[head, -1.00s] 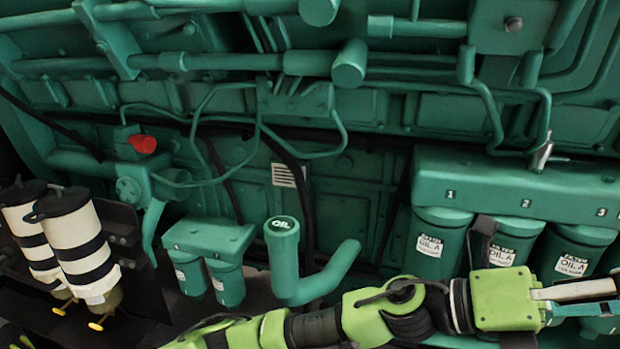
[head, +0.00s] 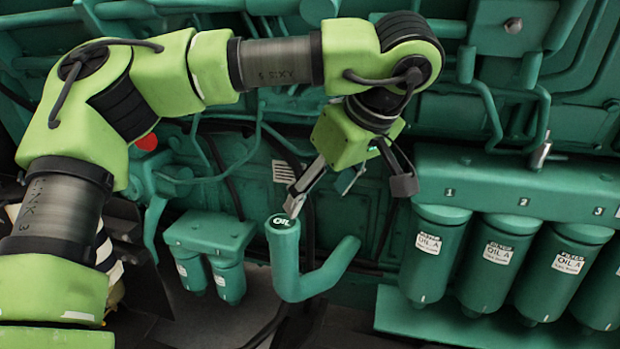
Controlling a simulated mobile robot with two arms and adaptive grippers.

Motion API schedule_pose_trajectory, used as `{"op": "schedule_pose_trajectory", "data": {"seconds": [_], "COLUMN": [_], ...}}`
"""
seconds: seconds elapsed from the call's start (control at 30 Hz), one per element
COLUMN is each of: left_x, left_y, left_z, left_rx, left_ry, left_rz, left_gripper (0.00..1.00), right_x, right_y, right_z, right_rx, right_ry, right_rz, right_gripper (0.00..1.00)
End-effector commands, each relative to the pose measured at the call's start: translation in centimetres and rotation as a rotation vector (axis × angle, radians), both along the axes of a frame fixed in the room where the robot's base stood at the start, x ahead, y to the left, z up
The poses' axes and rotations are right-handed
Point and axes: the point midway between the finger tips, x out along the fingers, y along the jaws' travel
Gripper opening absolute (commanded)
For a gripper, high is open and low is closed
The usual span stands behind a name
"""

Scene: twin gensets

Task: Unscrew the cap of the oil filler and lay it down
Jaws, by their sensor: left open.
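The oil filler is a green bent pipe (head: 318,280) low in the middle of the head view. Its cap (head: 282,222), dark on top and marked OIL, sits on the upright end of the pipe. My left gripper (head: 348,196) hangs above and to the right of the cap, open, with nothing seen between its fingers. One finger's tip overlaps the cap's upper edge in the picture; I cannot tell whether it touches. The other finger is well to the right. My right gripper is not in view.
Several green oil filters (head: 428,250) hang under a numbered block at right. Two smaller filters (head: 228,280) hang left of the filler. A red knob (head: 146,142) shows partly behind my left arm. Pipes and cables cover the engine wall behind.

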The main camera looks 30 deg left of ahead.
Motion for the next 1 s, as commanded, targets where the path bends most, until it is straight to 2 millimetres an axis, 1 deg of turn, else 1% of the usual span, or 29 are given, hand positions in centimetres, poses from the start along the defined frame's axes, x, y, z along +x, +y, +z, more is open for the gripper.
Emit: {"op": "schedule_pose_trajectory", "data": {"seconds": [0.03,0.1,0.17,0.23,0.37,0.6,0.8,1.0], "left_x": [-0.1,-0.2,-0.2,-0.1,0.2,1.1,1.7,2.2], "left_y": [0.9,1.7,2.1,2.5,3.4,5.8,7.5,8.6], "left_z": [0.9,1.5,1.5,0.9,-0.8,-4.9,-7.8,-9.3], "left_rx": [0.025,0.048,0.056,0.057,0.055,0.053,0.053,0.055], "left_ry": [-0.01,-0.015,-0.016,-0.013,-0.012,-0.01,-0.011,-0.015], "left_rz": [0.016,0.029,0.034,0.034,0.034,0.034,0.033,0.034], "left_gripper": [0.66,0.66,0.66,0.66,0.66,0.66,0.66,0.66], "right_x": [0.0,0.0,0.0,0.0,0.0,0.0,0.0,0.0], "right_y": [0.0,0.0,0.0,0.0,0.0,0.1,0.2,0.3], "right_z": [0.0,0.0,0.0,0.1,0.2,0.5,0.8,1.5], "right_rx": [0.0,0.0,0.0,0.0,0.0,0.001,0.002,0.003], "right_ry": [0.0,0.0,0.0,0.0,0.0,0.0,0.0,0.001], "right_rz": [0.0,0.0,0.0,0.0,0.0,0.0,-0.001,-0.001], "right_gripper": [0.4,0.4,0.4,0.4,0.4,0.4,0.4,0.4]}}
